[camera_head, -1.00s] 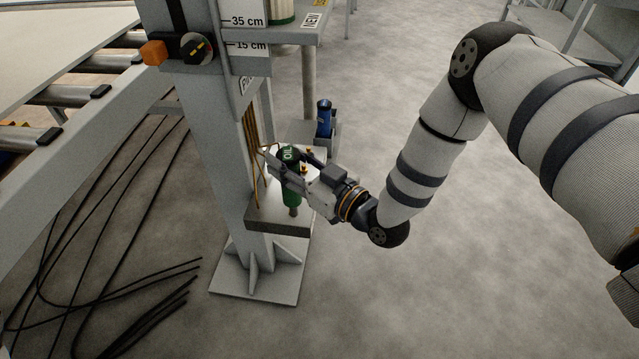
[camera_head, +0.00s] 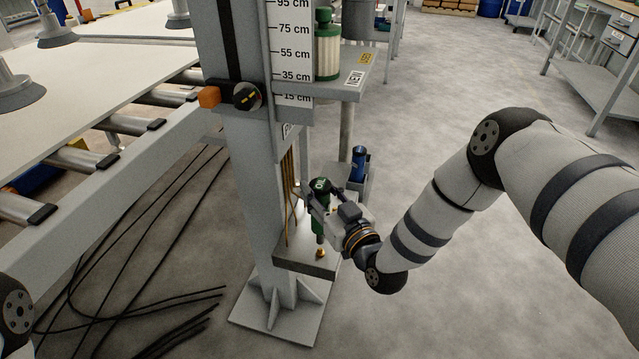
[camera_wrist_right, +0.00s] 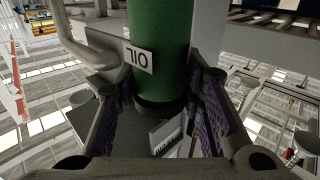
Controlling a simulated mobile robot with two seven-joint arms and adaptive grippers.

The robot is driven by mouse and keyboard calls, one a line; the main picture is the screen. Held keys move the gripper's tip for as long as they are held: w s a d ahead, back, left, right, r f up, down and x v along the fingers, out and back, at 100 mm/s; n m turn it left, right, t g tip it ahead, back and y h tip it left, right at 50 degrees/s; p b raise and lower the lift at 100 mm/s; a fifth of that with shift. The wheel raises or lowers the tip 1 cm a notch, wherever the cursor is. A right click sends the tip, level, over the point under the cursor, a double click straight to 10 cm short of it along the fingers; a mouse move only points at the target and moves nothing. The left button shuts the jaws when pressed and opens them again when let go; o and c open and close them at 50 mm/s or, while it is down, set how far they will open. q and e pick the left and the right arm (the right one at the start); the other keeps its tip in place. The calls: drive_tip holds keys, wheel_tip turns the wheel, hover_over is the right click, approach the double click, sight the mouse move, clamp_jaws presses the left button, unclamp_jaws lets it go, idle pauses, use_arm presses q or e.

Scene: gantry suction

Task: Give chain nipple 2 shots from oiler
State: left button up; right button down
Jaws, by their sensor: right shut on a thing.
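The oiler (camera_head: 319,226) is a dark green cylinder with a white OIL mark. It stands roughly upright in front of the grey post, over the low ledge (camera_head: 290,262). My right gripper (camera_head: 318,200) is shut on it, coming from the right. In the right wrist view the oiler (camera_wrist_right: 160,35) fills the space between both fingers. A small brass-coloured fitting (camera_head: 320,252) shows right under the oiler's lower end; I cannot tell whether they touch, or whether this is the chain nipple. My left gripper is out of view.
The grey post (camera_head: 243,160) carries an orange block, a black knob (camera_head: 247,96) and a height scale (camera_head: 292,50). A blue cylinder (camera_head: 359,163) stands behind the oiler. A roller conveyor (camera_head: 120,125) is at left, with black cables (camera_head: 150,230) below. Floor at right is clear.

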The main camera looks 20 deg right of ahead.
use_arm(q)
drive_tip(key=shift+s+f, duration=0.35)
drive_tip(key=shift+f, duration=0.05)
use_arm(e)
drive_tip(key=shift+f, duration=0.75)
use_arm(q)
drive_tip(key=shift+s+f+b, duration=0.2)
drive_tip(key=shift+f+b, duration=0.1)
drive_tip(key=shift+b, duration=0.15)
use_arm(e)
drive_tip(key=shift+f, duration=0.55)
drive_tip(key=shift+r+p, duration=0.4)
drive_tip(key=shift+r, duration=0.3)
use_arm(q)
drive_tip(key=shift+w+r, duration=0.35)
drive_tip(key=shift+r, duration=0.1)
use_arm(e)
drive_tip(key=shift+f, duration=0.1)
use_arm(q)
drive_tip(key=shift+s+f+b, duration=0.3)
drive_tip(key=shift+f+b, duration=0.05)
use_arm(e)
drive_tip(key=shift+f, duration=0.7)
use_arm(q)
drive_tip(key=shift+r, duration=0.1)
use_arm(e)
drive_tip(key=shift+r, duration=0.15)
